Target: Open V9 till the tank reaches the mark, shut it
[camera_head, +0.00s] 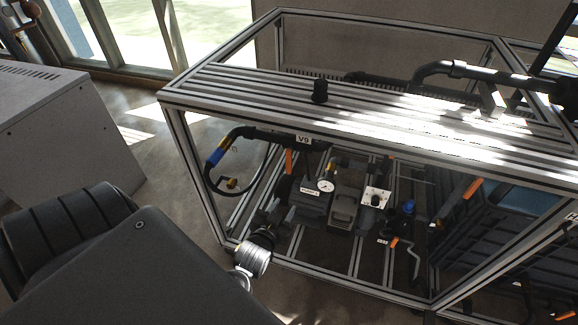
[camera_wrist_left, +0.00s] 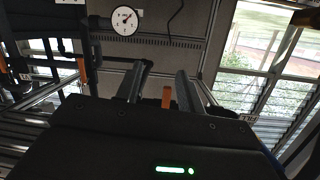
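The V9 label (camera_head: 302,139) is on the frame's upper front rail, above a black pipe. An orange lever (camera_head: 289,162) hangs just below it; I take it as V9's handle. My left gripper (camera_head: 272,218) is low in front of the piping, small and dark in the head view. In the left wrist view its two fingers (camera_wrist_left: 158,82) are apart, with an orange handle (camera_wrist_left: 167,97) appearing between them; contact is not visible. I cannot tell which valve that handle belongs to. No tank level or mark can be made out. My right gripper is not in view.
An aluminium-profile frame (camera_head: 205,93) encloses pipes, a pump (camera_head: 310,197) and a gauge (camera_head: 326,185). Another gauge (camera_wrist_left: 125,20) shows in the wrist view. Another orange lever (camera_head: 473,188) is at right. A grey cabinet (camera_head: 60,125) stands left, with open floor between.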

